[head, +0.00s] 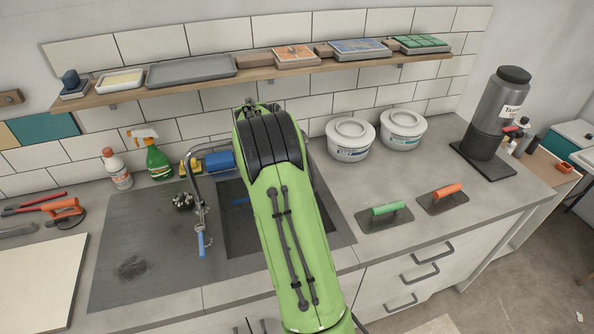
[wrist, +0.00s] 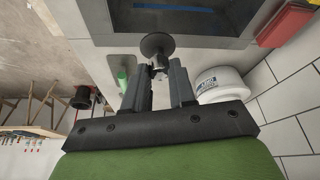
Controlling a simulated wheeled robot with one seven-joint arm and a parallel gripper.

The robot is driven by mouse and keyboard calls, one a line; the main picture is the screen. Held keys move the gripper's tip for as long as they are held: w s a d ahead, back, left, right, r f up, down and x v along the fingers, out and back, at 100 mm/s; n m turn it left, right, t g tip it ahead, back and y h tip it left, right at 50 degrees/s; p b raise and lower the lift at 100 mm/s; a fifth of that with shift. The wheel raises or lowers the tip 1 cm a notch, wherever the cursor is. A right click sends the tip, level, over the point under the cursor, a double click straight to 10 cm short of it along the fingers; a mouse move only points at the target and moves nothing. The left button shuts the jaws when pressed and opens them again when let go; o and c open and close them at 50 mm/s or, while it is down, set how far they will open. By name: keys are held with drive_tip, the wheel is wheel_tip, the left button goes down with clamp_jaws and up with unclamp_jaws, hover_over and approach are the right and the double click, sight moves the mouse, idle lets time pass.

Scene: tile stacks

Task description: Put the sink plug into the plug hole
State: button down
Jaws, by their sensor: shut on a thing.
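The sink plug (wrist: 157,45), a dark round disc with a small stem, is held between the fingertips of my gripper (wrist: 160,73) in the wrist view. My gripper is shut on the stem, with the disc beyond the tips. The dark sink basin (wrist: 215,22) lies past the plug at the top of the wrist view. In the head view my green arm reaches over the sink basin (head: 237,215) and covers much of it; my gripper and the plug are hidden there. The plug hole does not show in either view.
The tap (head: 198,215) with a blue-tipped spout stands left of my arm. Two white tubs (head: 350,140) stand right of it. Green-handled (head: 386,209) and orange-handled (head: 445,193) trowels lie on the worktop. A wooden shelf (head: 255,75) runs along the wall above.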

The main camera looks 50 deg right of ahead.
drive_tip(key=shift+w+d+f+b, duration=0.5)
drive_tip(key=shift+w+f+b, duration=0.15)
drive_tip(key=shift+f, duration=0.15)
drive_tip(key=shift+s+a+f+b, duration=0.15)
drive_tip(key=shift+s+f+b, duration=0.05)
drive_tip(key=shift+f+b, duration=0.2)
drive_tip(key=shift+s+a+f+b, duration=0.1)
drive_tip(key=shift+f+b, duration=4.55)
drive_tip(key=shift+f, duration=2.1)
drive_tip(key=shift+s+a+f+b, duration=0.1)
drive_tip(key=shift+f+b, duration=4.55)
drive_tip(key=shift+f, duration=2.1)
drive_tip(key=shift+f+b, duration=1.15)
drive_tip(key=shift+b, duration=0.25)
drive_tip(key=c, duration=0.8)
unclamp_jaws()
drive_tip(key=shift+c, duration=0.2)
drive_tip(key=shift+r, duration=0.15)
